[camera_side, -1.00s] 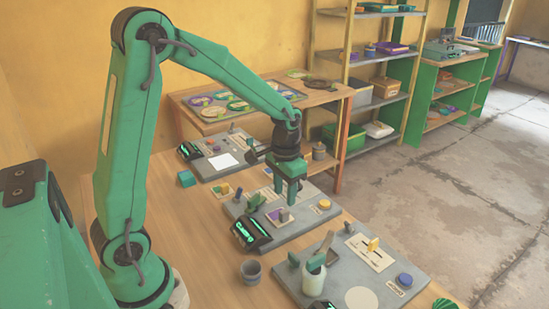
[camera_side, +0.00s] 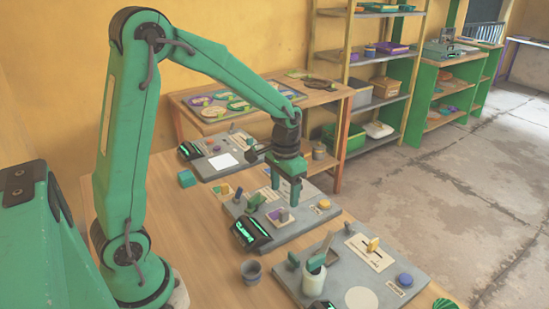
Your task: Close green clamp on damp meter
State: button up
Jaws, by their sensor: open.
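My gripper (camera_side: 285,193) points down above the middle grey board (camera_side: 285,238), with its green fingers apart and nothing visible between them. A dark meter with a lit green display (camera_side: 251,232) sits at the board's front left edge. I cannot tell for sure which device is the damp meter. My fingers hide part of the board behind them.
On the middle board are a purple-and-cream plate (camera_side: 279,216) and a yellow knob (camera_side: 324,204).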

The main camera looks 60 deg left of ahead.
jog(key=a+n, duration=0.3)
jog(key=n, duration=0.3)
jog(key=r+n, duration=0.1)
jog(key=n, duration=1.5)
send_over(255, 197)
jog(key=shift+s+r, duration=0.1)
jog(key=shift+f, duration=3.95)
jog(key=shift+c, duration=0.3)
jog(key=c, duration=0.9)
